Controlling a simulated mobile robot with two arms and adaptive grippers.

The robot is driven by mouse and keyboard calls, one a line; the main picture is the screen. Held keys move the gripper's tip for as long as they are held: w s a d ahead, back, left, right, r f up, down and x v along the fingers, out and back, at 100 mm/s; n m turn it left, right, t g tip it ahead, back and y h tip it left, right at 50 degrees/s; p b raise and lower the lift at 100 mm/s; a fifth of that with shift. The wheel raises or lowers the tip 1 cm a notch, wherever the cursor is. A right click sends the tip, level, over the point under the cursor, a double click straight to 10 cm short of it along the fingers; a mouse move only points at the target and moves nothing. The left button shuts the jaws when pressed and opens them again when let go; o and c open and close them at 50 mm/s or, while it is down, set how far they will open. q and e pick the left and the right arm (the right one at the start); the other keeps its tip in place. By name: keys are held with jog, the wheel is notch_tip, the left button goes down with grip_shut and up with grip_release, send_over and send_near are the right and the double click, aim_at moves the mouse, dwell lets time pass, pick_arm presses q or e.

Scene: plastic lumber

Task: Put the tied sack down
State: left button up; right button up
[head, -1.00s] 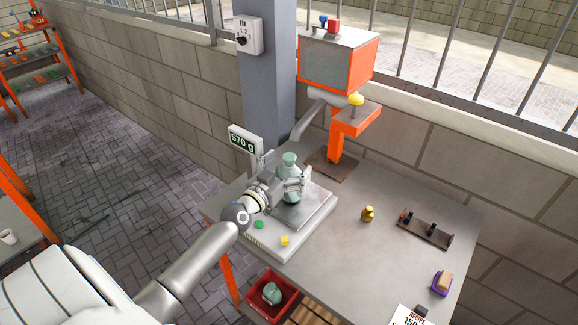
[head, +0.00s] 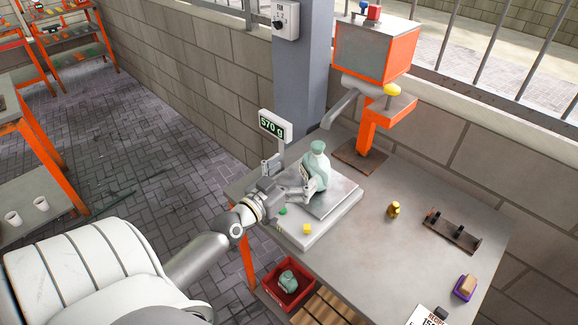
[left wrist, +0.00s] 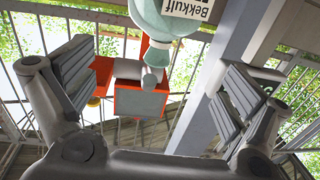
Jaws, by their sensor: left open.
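The tied sack (head: 317,165), pale green with a knotted neck, stands upright on the metal plate of the scale (head: 335,205). The scale's display (head: 271,126) reads 570 g. My left gripper (head: 291,177) is open beside the sack, on its left side, with one finger overlapping the sack's lower part in the head view. In the left wrist view the fingers (left wrist: 160,85) are wide apart, and the sack (left wrist: 170,14) with its printed label shows at the top edge between them. I cannot tell whether a finger touches it. My right gripper is out of view.
An orange dispenser (head: 375,52) stands behind the scale. A brass weight (head: 393,210), a dark rack (head: 452,232) and a brush (head: 465,287) are on the bench to the right. A red bin (head: 268,272) below holds another tied sack (head: 288,281).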

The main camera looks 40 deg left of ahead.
pick_arm(q)
jog(key=shift+s, duration=1.15)
